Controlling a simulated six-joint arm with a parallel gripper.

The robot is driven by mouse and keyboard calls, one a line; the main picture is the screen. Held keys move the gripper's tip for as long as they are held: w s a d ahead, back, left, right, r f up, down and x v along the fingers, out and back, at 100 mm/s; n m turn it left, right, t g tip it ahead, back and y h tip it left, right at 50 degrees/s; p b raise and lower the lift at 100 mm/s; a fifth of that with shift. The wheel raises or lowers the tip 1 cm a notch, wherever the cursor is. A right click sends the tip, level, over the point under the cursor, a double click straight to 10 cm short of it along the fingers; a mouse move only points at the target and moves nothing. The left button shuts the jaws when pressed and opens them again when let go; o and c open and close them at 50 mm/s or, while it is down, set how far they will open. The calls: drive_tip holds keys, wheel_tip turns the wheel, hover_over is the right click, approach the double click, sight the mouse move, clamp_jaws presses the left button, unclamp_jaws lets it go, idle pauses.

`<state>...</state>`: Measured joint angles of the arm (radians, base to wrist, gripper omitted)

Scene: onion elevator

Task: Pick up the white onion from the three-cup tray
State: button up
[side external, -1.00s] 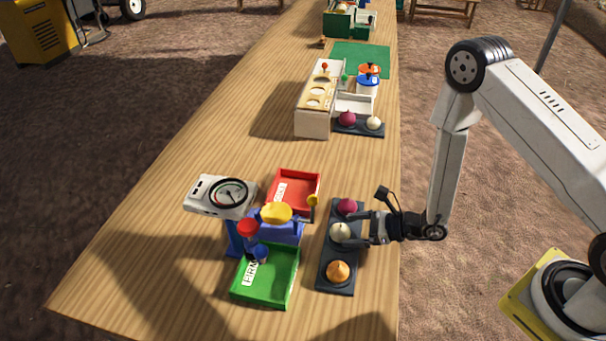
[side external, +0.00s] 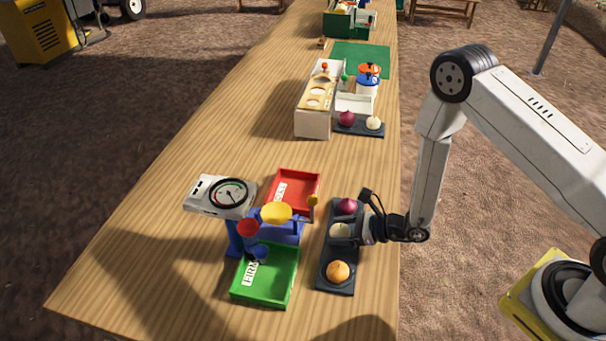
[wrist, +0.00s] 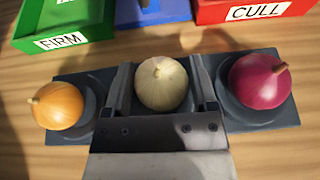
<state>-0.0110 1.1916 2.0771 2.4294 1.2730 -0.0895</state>
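The dark three-cup tray (side external: 325,272) lies along the table's right side. The white onion (wrist: 162,84) sits in its middle cup; it also shows in the side view (side external: 339,230), partly covered by my gripper. My gripper (wrist: 162,66) is open, with one finger on each side of the white onion. Narrow gaps seem to show between the fingers and the onion; contact is hard to tell. The orange-yellow onion (wrist: 58,105) and the red onion (wrist: 260,81) sit in the outer cups.
A green FIRM bin (side external: 268,292), a red CULL bin (side external: 305,205) and a blue stand with a dial gauge (side external: 230,193) are left of the tray. A second dark tray (side external: 358,130) with onions and a wooden box (side external: 313,120) stand farther back.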

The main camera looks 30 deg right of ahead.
sight(341, 226)
drive_tip(key=c, duration=0.7)
drive_tip(key=shift+o, duration=0.2)
drive_tip(key=shift+r, duration=0.1)
drive_tip(key=shift+r, duration=4.9)
